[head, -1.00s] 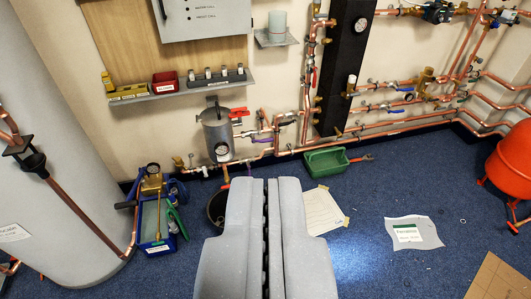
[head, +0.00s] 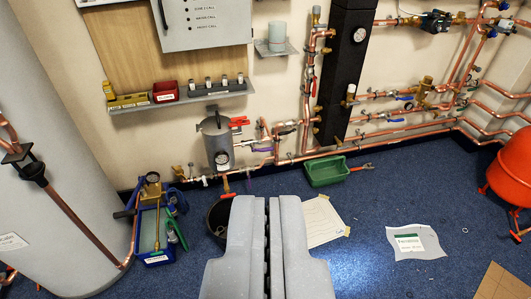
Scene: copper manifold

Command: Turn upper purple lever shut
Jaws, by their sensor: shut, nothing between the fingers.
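A small purple lever (head: 262,149) shows on the copper pipework to the right of the grey cylinder, below its red lever. Purple also shows just left of it, too small to separate clearly, so I cannot tell which is the upper lever or how its handle is set. My gripper (head: 269,199) is in the lower middle of the view, with its two grey fingers side by side, shut and empty. It appears below the purple lever in the picture and apart from it.
The grey cylinder (head: 217,146) with a gauge and a red lever (head: 238,121) stand beside the pipes. A dark bucket (head: 217,213), a green tray (head: 327,171) and a paper sheet (head: 322,222) lie on the blue floor. A blue tool box (head: 152,230) stands left.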

